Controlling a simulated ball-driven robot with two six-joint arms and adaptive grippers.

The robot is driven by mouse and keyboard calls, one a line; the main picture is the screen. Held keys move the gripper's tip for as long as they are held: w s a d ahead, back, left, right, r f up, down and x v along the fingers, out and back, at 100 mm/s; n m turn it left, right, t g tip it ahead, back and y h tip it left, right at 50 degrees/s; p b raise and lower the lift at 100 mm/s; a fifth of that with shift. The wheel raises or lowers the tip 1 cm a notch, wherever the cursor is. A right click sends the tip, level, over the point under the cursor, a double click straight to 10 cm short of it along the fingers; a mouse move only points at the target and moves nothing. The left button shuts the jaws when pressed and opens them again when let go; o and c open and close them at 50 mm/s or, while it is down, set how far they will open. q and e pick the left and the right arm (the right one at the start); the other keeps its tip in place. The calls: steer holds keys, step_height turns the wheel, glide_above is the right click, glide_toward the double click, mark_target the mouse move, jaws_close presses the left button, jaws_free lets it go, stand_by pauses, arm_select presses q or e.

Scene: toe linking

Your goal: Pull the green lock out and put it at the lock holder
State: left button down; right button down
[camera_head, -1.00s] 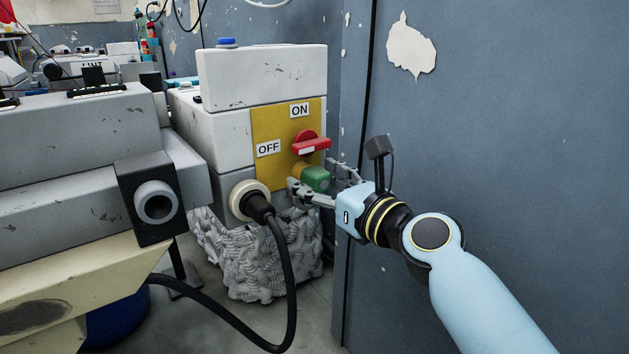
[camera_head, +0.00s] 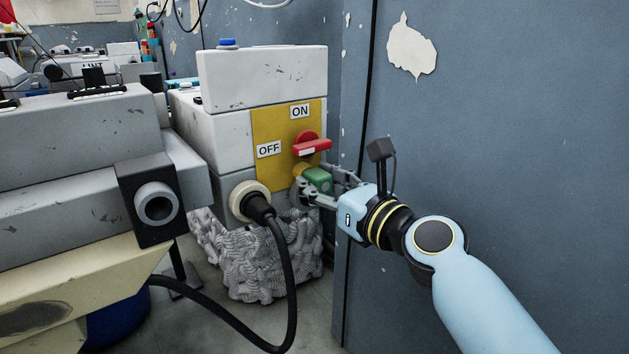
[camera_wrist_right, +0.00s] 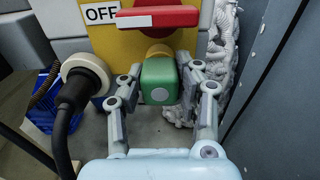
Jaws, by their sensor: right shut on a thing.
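The green lock (camera_head: 318,179) sits at the yellow switch panel (camera_head: 262,128), just below the red switch handle (camera_head: 311,146). In the right wrist view the green lock (camera_wrist_right: 160,82) shows between the fingers, with a yellow piece (camera_wrist_right: 160,52) behind it. My right gripper (camera_head: 320,186) is shut on the green lock, one finger on each side; it also shows in the right wrist view (camera_wrist_right: 160,88). My left gripper is not in view. I do not see a lock holder that I can identify.
A thick black cable with a plug (camera_head: 259,208) hangs left of the lock. A blue-grey wall (camera_head: 500,120) stands close on the right. A grey machine (camera_head: 70,150) fills the left. Grey woven material (camera_head: 260,262) lies below the panel.

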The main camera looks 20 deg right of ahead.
mark_target(326, 186)
steer(key=shift+s+d, duration=0.1)
steer(key=shift+s, duration=0.05)
steer(key=shift+s+d, duration=0.1)
steer(key=shift+s, duration=0.15)
steer(key=c, duration=1.6)
jaws_free()
jaws_close()
steer(key=shift+p+v, duration=0.45)
steer(key=shift+v, duration=1.6)
